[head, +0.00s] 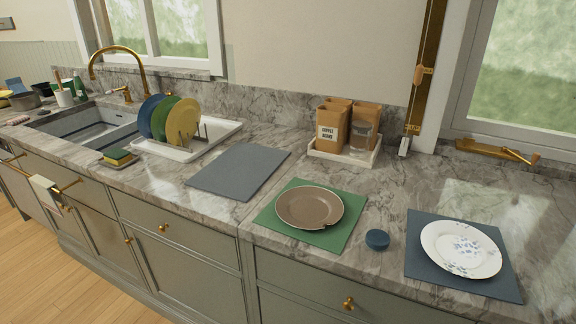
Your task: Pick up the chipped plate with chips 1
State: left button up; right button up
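A brown plate (309,207) lies flat on a green mat (331,241) near the counter's front edge. Its front rim has a small dark notch that looks like a chip. A white plate (461,248) with blue flower patterns lies on a dark blue mat (487,287) to the right, and I see no clear chip on it. Neither of my grippers is in the head view.
A small round blue object (377,239) sits between the two mats. An empty grey mat (238,171) lies left of the green mat. A white rack (196,146) holds several coloured plates beside the sink (92,127). A tray (343,156) with containers stands at the back.

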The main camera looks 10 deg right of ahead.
aim_at(305, 207)
jog(key=i+l+u, duration=0.1)
jog(key=l+u, duration=0.85)
